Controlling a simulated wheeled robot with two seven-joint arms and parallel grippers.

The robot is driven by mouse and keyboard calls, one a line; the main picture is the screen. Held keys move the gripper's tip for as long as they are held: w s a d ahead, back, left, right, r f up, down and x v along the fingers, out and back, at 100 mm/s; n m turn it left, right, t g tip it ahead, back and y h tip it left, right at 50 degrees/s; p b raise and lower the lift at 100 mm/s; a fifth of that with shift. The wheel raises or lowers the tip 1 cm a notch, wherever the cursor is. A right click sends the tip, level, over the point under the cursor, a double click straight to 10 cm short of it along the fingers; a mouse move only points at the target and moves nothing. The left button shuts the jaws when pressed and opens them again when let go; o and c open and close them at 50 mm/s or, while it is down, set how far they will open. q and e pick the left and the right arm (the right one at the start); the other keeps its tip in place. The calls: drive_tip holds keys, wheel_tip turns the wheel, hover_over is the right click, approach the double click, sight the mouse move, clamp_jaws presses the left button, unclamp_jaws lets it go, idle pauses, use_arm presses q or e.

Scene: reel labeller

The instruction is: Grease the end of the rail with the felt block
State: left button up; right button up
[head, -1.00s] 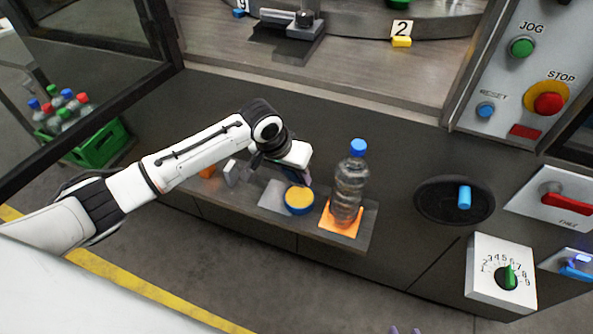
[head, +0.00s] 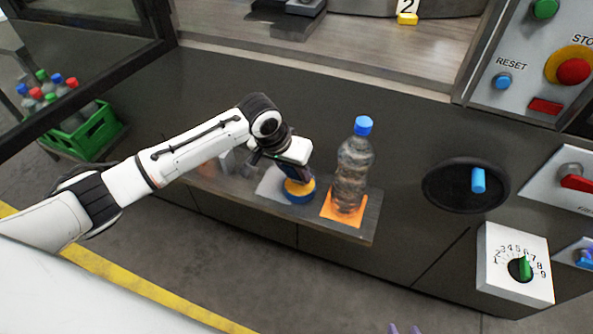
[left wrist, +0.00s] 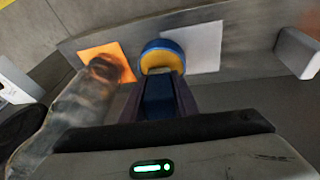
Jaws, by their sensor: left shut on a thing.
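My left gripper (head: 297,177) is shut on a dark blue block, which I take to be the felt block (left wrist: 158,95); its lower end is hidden. The gripper points down at a round blue tin with yellow grease (head: 299,196). The tin also shows just past the fingertips in the left wrist view (left wrist: 160,55). I cannot tell whether the block touches the grease. Two small purple tips of my right gripper (head: 405,329) show at the bottom edge; their opening is unclear. I cannot clearly make out the rail's end.
A water bottle (head: 353,170) with a blue cap stands on an orange pad (head: 343,208), right of the tin on a narrow shelf (head: 372,215). A pale plate (head: 268,184) lies beside the tin. Knobs and a button panel (head: 530,75) are at the right. A green bottle crate (head: 92,135) stands left.

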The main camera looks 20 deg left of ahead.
use_arm(q)
drive_tip(key=shift+f, duration=0.2)
idle(0.4)
drive_tip(key=shift+f, duration=0.45)
idle(0.8)
wheel_tip(320, 180, up, 2)
drive_tip(key=shift+p, duration=1.05)
drive_tip(key=shift+r+p, duration=0.6)
drive_tip(key=shift+p, duration=0.2)
wheel_tip(320, 180, up, 2)
drive_tip(key=shift+r+p, duration=0.1)
drive_tip(key=shift+p, duration=1.15)
drive_tip(key=shift+r+p, duration=0.5)
drive_tip(key=shift+r, duration=0.4)
